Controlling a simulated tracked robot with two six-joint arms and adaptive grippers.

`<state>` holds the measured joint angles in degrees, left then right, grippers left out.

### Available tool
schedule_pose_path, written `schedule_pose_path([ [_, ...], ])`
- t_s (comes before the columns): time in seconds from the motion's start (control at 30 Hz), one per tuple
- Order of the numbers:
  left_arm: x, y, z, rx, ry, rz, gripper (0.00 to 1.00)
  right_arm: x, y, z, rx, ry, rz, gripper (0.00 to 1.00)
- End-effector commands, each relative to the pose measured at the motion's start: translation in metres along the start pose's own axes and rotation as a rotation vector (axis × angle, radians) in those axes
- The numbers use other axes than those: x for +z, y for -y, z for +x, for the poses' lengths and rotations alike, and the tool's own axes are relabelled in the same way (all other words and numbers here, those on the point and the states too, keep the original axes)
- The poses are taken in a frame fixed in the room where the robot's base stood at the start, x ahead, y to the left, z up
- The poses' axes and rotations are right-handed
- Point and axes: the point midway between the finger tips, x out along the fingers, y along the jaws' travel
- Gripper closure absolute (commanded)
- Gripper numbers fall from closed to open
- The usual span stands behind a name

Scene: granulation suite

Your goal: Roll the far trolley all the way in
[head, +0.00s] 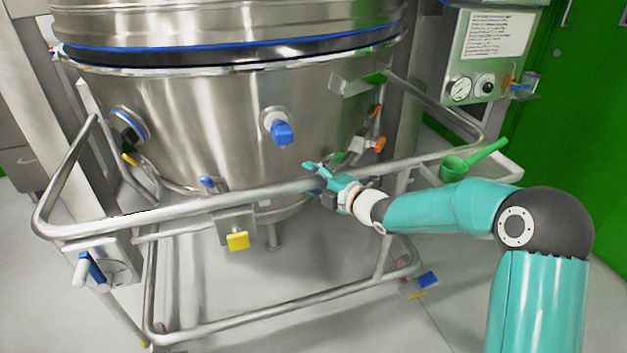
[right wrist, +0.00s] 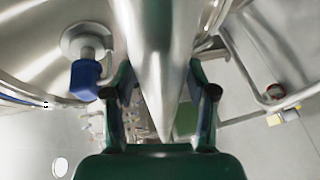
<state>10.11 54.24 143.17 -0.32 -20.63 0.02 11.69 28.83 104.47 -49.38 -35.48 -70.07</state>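The trolley is a steel tube frame with a front rail (head: 265,192), around a large steel bowl (head: 215,125). My right gripper (head: 314,180) is at the right part of this rail, one finger above it and one below. In the right wrist view the rail (right wrist: 152,60) runs between the two spread fingers of the right gripper (right wrist: 160,95), with gaps visible on both sides. The fingers look open around it, not closed on it. My left gripper is not in view.
A green scoop (head: 470,162) lies at the trolley's right side. A control box (head: 485,60) with gauges stands at the back right, by a green door (head: 580,110). A yellow tab (head: 238,240) hangs below the rail.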

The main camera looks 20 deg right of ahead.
Motion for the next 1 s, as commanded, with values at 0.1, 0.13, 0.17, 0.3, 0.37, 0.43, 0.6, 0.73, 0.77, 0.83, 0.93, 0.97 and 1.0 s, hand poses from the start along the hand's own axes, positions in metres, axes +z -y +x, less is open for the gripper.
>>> schedule_pose_path([
  [0.1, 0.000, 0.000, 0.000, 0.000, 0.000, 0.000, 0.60, 0.000, 0.001, 0.000, -0.001, 0.001, 0.000, 0.42],
  [0.13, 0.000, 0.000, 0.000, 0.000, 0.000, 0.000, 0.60, 0.000, 0.001, -0.001, -0.001, 0.001, 0.000, 0.42],
  [0.17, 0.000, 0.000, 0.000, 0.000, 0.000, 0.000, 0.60, 0.000, 0.001, -0.001, -0.001, 0.001, 0.000, 0.42],
  [0.3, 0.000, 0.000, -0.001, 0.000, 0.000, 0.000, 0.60, 0.001, 0.001, -0.003, -0.002, 0.001, 0.000, 0.42],
  [0.37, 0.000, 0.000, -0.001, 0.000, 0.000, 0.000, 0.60, 0.001, 0.001, -0.007, -0.002, 0.001, 0.000, 0.42],
  [0.43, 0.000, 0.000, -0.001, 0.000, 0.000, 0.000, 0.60, 0.001, 0.000, -0.014, -0.001, 0.002, 0.000, 0.42],
  [0.6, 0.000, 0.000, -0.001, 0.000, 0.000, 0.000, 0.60, 0.002, 0.001, -0.043, -0.001, 0.004, 0.000, 0.42],
  [0.73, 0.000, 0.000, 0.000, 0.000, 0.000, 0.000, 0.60, 0.002, 0.001, -0.071, -0.002, 0.006, 0.001, 0.42],
  [0.77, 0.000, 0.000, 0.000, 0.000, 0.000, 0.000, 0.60, 0.003, 0.001, -0.077, 0.000, 0.006, 0.000, 0.42],
  [0.83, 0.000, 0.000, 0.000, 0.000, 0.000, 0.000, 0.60, 0.002, 0.001, -0.090, -0.001, 0.005, -0.001, 0.42],
  [0.93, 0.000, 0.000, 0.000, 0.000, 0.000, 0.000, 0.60, 0.002, 0.001, -0.105, -0.001, 0.004, 0.000, 0.42],
  [0.97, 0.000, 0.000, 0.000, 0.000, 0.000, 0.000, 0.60, 0.002, 0.001, -0.108, -0.001, 0.004, 0.001, 0.42],
  [1.0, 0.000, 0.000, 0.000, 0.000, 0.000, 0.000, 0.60, 0.002, 0.001, -0.112, -0.001, 0.004, 0.000, 0.42],
])
